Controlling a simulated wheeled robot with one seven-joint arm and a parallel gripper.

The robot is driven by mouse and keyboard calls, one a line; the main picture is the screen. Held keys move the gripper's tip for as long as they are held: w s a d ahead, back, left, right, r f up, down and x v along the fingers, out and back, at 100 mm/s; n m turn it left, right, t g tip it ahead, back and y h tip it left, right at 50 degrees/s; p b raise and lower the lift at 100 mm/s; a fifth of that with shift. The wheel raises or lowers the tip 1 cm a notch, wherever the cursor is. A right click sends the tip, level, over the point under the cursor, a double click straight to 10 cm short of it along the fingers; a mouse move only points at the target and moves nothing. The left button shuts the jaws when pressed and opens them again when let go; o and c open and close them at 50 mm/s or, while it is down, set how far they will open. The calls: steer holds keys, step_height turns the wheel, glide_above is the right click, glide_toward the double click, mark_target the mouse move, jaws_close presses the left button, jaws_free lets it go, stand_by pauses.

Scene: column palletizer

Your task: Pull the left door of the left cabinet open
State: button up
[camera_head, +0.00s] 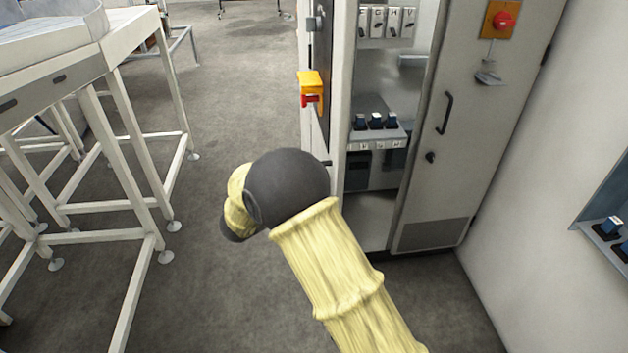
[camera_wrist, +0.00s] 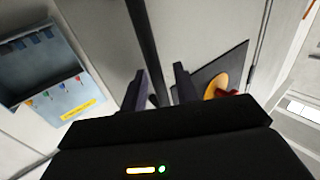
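The cabinet stands at the upper right of the head view, with its left door (camera_head: 318,130) seen nearly edge-on, swung out from the front. Shelves inside the cabinet (camera_head: 378,135) show beside it. A yellow switch box with a red knob (camera_head: 311,88) sits on this door. My gripper is hidden behind my yellow-sleeved arm in the head view. In the wrist view my gripper (camera_wrist: 162,83) has its dark fingers apart. A dark bar (camera_wrist: 146,35) runs down between or just beyond them; I cannot tell whether they touch it.
The right door has a dark handle (camera_head: 446,113) and a red button on an orange plate (camera_head: 500,20). White-framed tables (camera_head: 110,85) stand at left. Grey floor (camera_head: 235,70) is open between them and the cabinet. A white wall (camera_head: 560,200) closes the right side.

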steer(key=v, duration=1.7)
steer(key=shift+a+r, duration=0.15)
